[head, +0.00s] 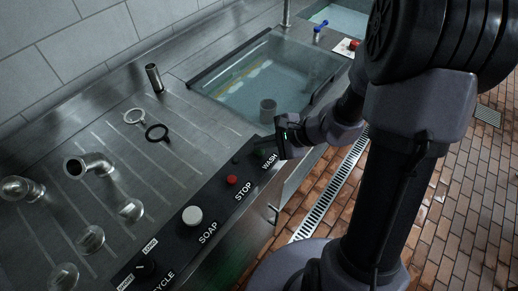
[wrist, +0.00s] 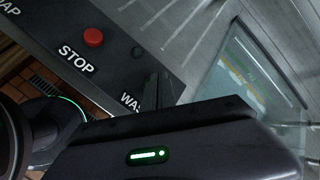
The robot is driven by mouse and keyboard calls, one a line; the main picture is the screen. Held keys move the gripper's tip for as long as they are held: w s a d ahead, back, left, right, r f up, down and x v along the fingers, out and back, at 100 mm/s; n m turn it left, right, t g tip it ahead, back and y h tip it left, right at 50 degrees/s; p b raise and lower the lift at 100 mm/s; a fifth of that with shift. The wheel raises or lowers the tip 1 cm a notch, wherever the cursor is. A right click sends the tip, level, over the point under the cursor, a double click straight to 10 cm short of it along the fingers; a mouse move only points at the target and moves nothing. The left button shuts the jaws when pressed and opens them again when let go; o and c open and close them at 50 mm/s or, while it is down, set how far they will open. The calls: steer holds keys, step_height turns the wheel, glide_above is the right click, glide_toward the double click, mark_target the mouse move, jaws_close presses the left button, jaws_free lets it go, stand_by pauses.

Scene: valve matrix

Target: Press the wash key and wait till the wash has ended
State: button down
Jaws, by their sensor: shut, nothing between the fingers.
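The black control panel (head: 215,215) runs along the counter's front edge. Its WASH label (head: 270,162) is at the far end, and part of the label also shows in the wrist view (wrist: 130,101). My gripper (head: 262,148) is shut and empty, with its fingers low over the panel right by that label. The fingers (wrist: 152,90) hide most of the wash key's place in both views. I cannot tell whether they touch the key. The red STOP button (head: 231,181) is nearer; it also shows in the wrist view (wrist: 93,37).
A white SOAP button (head: 192,215) and a black cycle knob (head: 146,268) are further along the panel. The sink (head: 250,80) holds water and a grey cylinder (head: 267,110).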

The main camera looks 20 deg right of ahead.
mark_target(262, 151)
steer(key=shift+f+b, duration=0.4)
steer(key=shift+b, duration=0.05)
stand_by(0.4)
steer(key=shift+r, duration=0.1)
steer(key=shift+r+p, duration=0.6)
steer(key=shift+r, duration=0.25)
step_height(262, 151, up, 5)
steer(key=p, duration=0.3)
steer(key=shift+p, duration=0.4)
